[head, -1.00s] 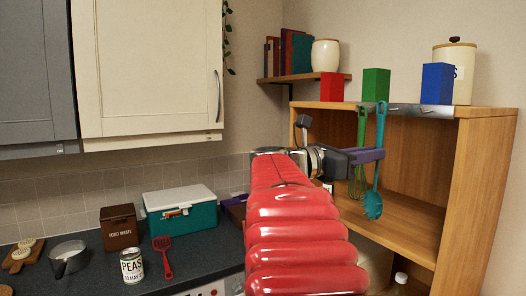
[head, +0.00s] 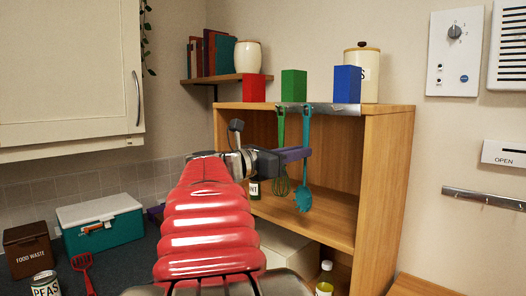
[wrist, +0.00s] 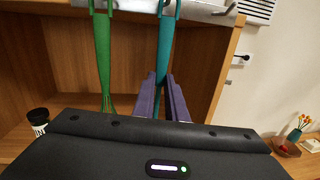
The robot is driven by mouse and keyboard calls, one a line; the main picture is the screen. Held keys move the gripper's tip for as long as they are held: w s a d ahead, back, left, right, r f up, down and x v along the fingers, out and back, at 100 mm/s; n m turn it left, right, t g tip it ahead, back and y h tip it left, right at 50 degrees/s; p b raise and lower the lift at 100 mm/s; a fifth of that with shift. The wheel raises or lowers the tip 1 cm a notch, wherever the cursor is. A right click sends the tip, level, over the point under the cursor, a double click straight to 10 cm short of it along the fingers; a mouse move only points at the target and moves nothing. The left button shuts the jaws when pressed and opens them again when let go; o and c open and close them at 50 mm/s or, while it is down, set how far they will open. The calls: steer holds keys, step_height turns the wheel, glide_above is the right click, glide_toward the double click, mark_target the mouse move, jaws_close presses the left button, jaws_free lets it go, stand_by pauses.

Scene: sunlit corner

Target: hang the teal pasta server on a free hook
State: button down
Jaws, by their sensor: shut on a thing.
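The teal pasta server (head: 303,165) hangs upright, head down, in front of the wooden shelf unit. My gripper (head: 296,154) is shut on its handle, which also shows between the purple fingers in the wrist view (wrist: 165,50). The top of the handle is level with the metal hook rail (head: 325,109); I cannot tell whether its hole is around a hook. A green whisk (head: 281,150) hangs from the rail just left of the server. In the wrist view an empty hook (wrist: 230,10) shows at the rail's right end.
Red (head: 255,88), green (head: 293,86) and blue (head: 347,84) blocks stand on top of the shelf unit (head: 385,180), above the rail. A cream canister (head: 370,72) is behind the blue block. Another rail (head: 480,198) is on the right wall. A bottle (head: 325,280) stands low down.

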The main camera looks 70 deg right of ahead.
steer(key=shift+d+f, duration=0.15)
steer(key=shift+f, duration=0.1)
stand_by(0.5)
steer(key=c, duration=1.7)
jaws_free()
steer(key=v, duration=1.3)
steer(key=shift+w+a, duration=0.15)
steer(key=shift+a, duration=0.25)
